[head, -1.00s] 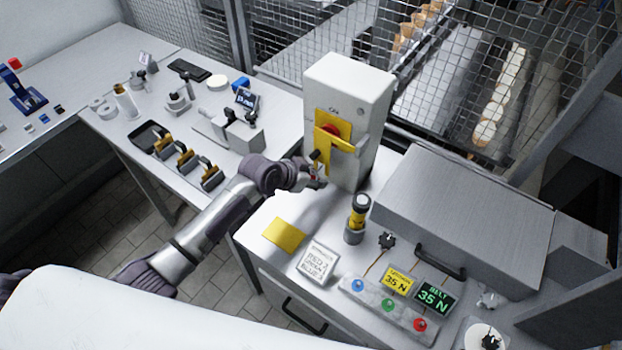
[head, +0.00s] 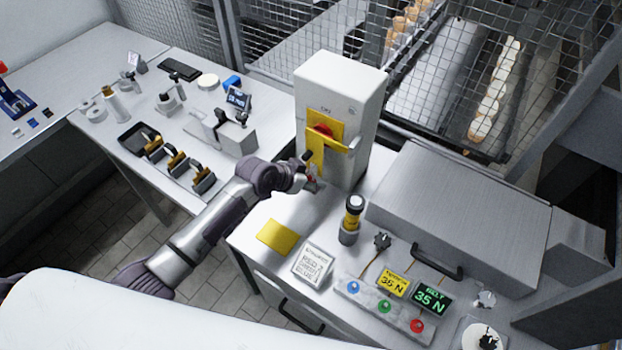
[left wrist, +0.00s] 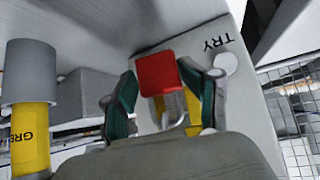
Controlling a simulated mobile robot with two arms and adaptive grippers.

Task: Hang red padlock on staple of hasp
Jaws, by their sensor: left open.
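The red padlock (left wrist: 158,74) sits between the two fingers of my left gripper (left wrist: 163,100) in the left wrist view, with gaps at its sides. Its metal shackle (left wrist: 176,106) runs toward the yellow hasp (left wrist: 193,112). Whether the shackle passes through the staple I cannot tell. In the head view the yellow hasp (head: 315,157) is on the front of the grey switch box (head: 358,95). My right gripper is out of view.
A yellow and grey cylinder (head: 351,220) stands right of my left gripper. A yellow card (head: 276,238) and a printed sign (head: 311,265) lie in front. A large metal case (head: 455,205) fills the right.

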